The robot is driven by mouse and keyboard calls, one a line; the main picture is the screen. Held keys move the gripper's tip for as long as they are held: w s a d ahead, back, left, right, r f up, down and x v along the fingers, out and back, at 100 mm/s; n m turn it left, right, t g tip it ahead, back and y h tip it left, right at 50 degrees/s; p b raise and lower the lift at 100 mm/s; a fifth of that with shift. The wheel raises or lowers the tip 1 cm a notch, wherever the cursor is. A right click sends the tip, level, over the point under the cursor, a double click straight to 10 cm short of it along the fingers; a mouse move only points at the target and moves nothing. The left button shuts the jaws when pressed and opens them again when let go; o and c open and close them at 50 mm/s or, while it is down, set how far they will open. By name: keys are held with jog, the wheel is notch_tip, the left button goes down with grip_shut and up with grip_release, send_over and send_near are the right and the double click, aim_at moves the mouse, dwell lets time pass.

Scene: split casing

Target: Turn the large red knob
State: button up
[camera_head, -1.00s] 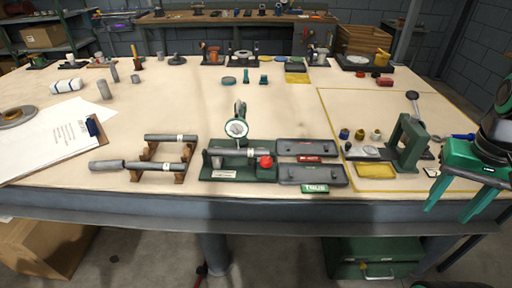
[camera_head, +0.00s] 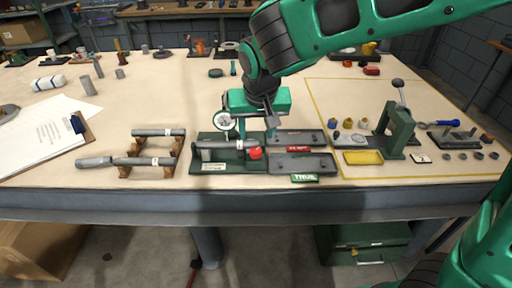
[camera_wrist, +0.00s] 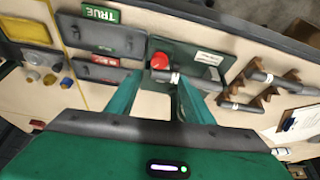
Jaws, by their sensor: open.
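The red knob (camera_head: 255,153) sits at the right end of a green fixture (camera_head: 215,165) that holds a grey shaft and a round dial gauge (camera_head: 223,121). It also shows in the wrist view (camera_wrist: 160,61), beyond and between my fingers. My gripper (camera_head: 255,132) is over the back right of the fixture, pointing down, with its fingers partly hidden behind the gauge and fixture. In the wrist view my gripper (camera_wrist: 152,90) has its two green fingers spread apart with nothing between the tips. The knob appears apart from both fingers.
Two grey trays lie right of the fixture, with a red label and a green TRUE label (camera_head: 305,178). Grey shafts rest on a wooden stand (camera_head: 150,160) at left. A green press (camera_head: 399,130) and a yellow tray (camera_head: 363,158) stand at right.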

aim_at(255, 150)
jog(key=x, duration=0.9)
jog(key=shift+w+d+f, duration=0.1)
jog(key=shift+f, duration=0.3)
jog(key=c, duration=1)
jog(key=shift+c, duration=0.2)
jog(key=shift+m, duration=0.3)
jog(key=m, duration=0.1)
jog(key=m+h, duration=0.1)
jog(key=m, duration=0.1)
jog(key=shift+a+m+h, duration=0.2)
jog(key=shift+m+h, duration=0.1)
jog(key=shift+w+a+m+g+h, duration=0.1)
jog(key=shift+m+g+h, duration=0.45)
jog(key=shift+m, duration=1.25)
